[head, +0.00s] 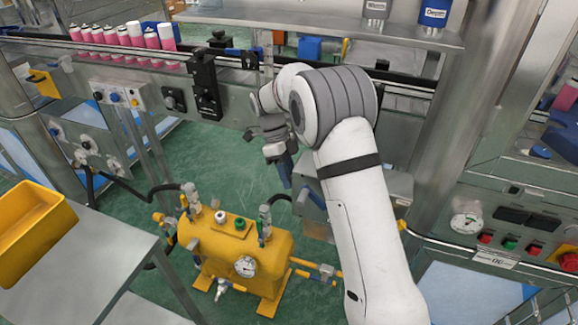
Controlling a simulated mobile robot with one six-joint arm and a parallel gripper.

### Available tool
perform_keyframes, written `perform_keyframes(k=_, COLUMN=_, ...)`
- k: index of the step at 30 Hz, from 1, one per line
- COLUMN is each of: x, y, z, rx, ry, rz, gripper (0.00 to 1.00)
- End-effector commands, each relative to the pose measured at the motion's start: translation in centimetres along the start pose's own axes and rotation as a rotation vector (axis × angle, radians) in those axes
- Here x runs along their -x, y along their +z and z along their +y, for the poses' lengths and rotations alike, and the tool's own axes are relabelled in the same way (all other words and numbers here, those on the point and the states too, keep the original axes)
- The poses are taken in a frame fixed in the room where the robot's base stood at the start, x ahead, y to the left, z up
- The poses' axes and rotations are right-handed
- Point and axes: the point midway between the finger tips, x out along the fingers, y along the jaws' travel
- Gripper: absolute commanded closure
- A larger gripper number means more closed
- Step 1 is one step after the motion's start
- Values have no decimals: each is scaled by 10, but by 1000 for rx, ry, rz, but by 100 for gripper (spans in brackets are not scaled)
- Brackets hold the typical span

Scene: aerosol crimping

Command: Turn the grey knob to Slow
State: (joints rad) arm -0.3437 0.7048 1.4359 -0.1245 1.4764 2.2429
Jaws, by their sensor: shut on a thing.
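My gripper (252,134) is at the front face of the conveyor rail (228,112), right of the tall black bracket (205,88). Its fingertips are small and dark here and meet the rail face. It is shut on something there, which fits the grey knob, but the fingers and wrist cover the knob. Its pointer and the Slow mark cannot be read from this view.
Pink-and-white cans (125,37) stand on the conveyor. A yellow tank (235,252) with hoses stands below. A grey table (85,265) holds a yellow bin (30,235). Green floor shows between them.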

Motion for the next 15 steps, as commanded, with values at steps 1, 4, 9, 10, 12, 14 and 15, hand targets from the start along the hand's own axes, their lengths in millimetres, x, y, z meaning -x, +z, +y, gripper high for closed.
perform_keyframes(k=1, x=6, y=-3, z=1, rx=9, ry=32, rz=2, gripper=91)
perform_keyframes(k=4, x=6, y=-3, z=0, rx=35, ry=91, rz=2, gripper=91)
perform_keyframes(k=9, x=3, y=-2, z=-3, rx=68, ry=168, rz=-1, gripper=91)
perform_keyframes(k=10, x=2, y=-2, z=-3, rx=71, ry=177, rz=-1, gripper=91)
perform_keyframes(k=12, x=1, y=-1, z=-4, rx=78, ry=190, rz=-1, gripper=91)
perform_keyframes(k=14, x=0, y=-1, z=-4, rx=81, ry=194, rz=-1, gripper=91)
perform_keyframes(k=15, x=0, y=-1, z=-4, rx=81, ry=195, rz=-2, gripper=91)
